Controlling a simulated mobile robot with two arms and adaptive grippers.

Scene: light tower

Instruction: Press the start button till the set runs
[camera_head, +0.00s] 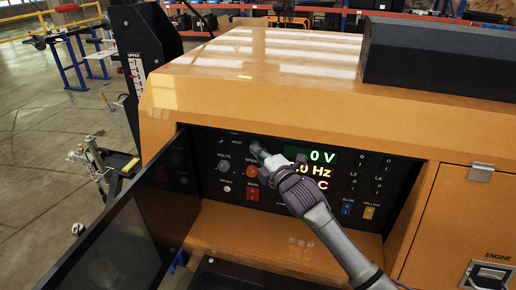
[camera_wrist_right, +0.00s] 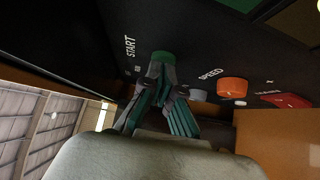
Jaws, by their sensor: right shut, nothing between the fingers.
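The control panel (camera_head: 213,180) sits in a recess of the orange generator set (camera_head: 230,97). Its display (camera_head: 318,157) is lit and shows 0 V, with Hz and C lines partly covered by my arm. My right gripper (camera_head: 257,150) is shut and empty, its fingertips at the panel's upper middle, above the orange speed knob (camera_head: 252,171). In the right wrist view the fingertips (camera_wrist_right: 161,62) are at the green start button (camera_wrist_right: 164,55), beside the START label. I cannot tell whether they touch or press it. The gripper hides the button in the head view. My left gripper is out of view.
A red main switch (camera_head: 252,193) sits below the speed knob. The dark panel door (camera_head: 120,245) hangs open at left. Blue (camera_head: 347,208) and yellow (camera_head: 369,212) sockets are at right. The recess edge runs close above my gripper.

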